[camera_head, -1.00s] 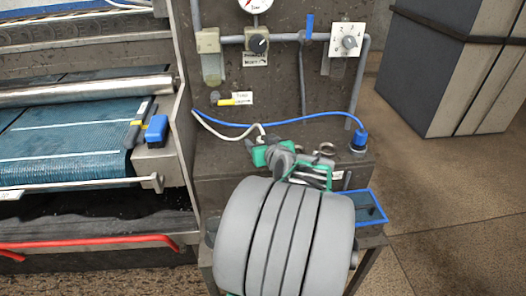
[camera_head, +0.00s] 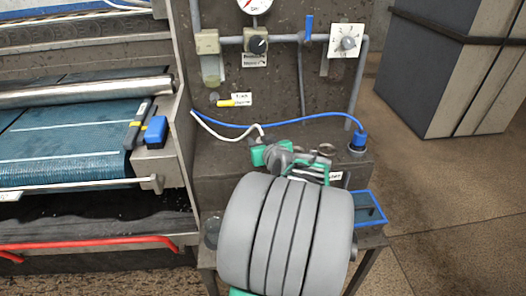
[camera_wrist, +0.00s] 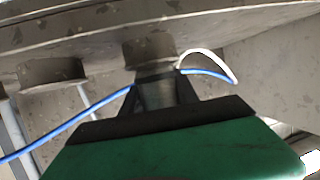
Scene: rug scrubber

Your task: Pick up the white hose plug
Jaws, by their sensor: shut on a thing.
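The white hose (camera_head: 222,135) runs from the left along the machine's back panel and ends in a bend at my gripper (camera_head: 258,146). My gripper is shut on the white hose plug at that end, low by the panel's ledge. The plug itself is mostly hidden by the fingers. In the wrist view my gripper (camera_wrist: 155,74) has its dark fingers close together against a grey round fitting, and the white hose (camera_wrist: 222,57) arcs away to the right behind them.
A blue hose (camera_head: 300,119) passes behind the white one to a blue plug (camera_head: 358,139) on a socket at the right. A blue-edged tray (camera_head: 369,208) lies beside my arm. Knobs and a gauge (camera_head: 254,4) sit above.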

